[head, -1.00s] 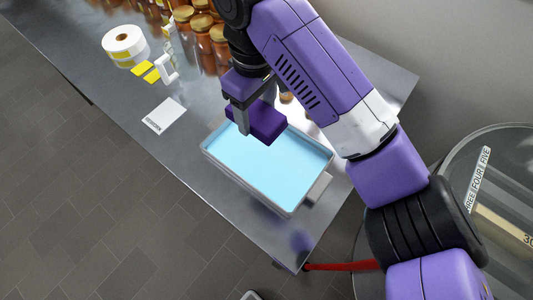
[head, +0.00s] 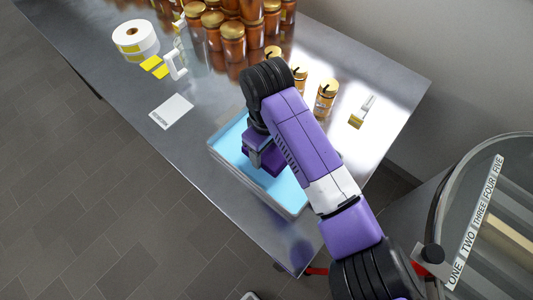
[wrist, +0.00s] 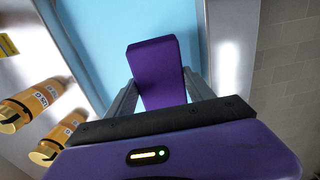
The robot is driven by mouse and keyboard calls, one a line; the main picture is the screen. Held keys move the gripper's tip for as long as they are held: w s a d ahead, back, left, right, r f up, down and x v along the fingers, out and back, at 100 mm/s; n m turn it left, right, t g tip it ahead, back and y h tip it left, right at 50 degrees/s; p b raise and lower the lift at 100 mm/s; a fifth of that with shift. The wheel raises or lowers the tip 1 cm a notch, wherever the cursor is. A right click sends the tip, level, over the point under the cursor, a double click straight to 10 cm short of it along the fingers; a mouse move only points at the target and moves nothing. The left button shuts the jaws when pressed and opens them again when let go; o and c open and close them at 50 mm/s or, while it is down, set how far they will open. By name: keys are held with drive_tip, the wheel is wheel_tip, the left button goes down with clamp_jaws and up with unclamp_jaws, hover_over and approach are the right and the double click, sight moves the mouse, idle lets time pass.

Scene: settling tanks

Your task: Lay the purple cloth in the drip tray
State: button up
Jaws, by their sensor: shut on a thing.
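The purple cloth (wrist: 158,72) is a folded block held between the fingers of my gripper (wrist: 160,95). In the head view the cloth (head: 262,164) shows beside my gripper (head: 258,152), over the drip tray. The drip tray (head: 230,172) is a shallow rectangular tray with a light blue inside, on the metal table. It fills much of the wrist view (wrist: 95,30) behind the cloth. My arm hides the tray's right part in the head view. I cannot tell whether the cloth touches the tray floor.
Several honey-coloured jars (head: 232,40) stand at the back of the table; a few smaller ones (head: 325,97) stand nearer the tray. A label roll (head: 135,38), a white card (head: 171,111) and a padlock (head: 357,120) lie around. A round glass-topped tank (head: 490,190) is at right.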

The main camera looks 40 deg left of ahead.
sight(267, 151)
drive_tip(key=shift+f, duration=1.5)
drive_tip(key=shift+f, duration=0.15)
drive_tip(key=o, duration=1.3)
wheel_tip(267, 151, up, 12)
drive_tip(key=shift+r+b, duration=0.2)
drive_tip(key=shift+b, duration=0.35)
drive_tip(key=shift+a, duration=0.1)
